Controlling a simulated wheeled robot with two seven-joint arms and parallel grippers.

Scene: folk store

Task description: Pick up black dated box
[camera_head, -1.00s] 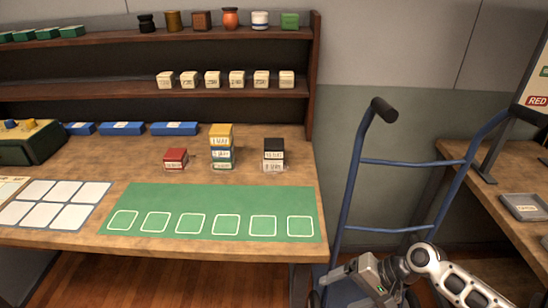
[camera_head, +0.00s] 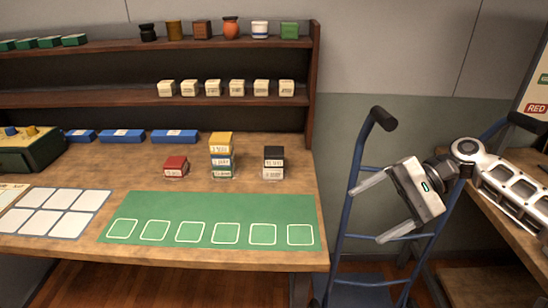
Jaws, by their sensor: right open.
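The black dated box (camera_head: 273,157) has a pale label on its front and sits on top of a white box (camera_head: 272,173), near the right end of the wooden table (camera_head: 150,178). My right gripper (camera_head: 366,213) is open and empty, to the right of the table in front of the blue hand truck. Its two fingers point left toward the table, well apart from the black box. My left gripper does not show.
Left of the black box stand a stack with a yellow box (camera_head: 220,142) on top and a single red box (camera_head: 175,166). A green mat (camera_head: 208,202) with white outlined squares lies in front. A shelf (camera_head: 312,80) rises behind. The blue hand truck (camera_head: 344,210) stands right of the table.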

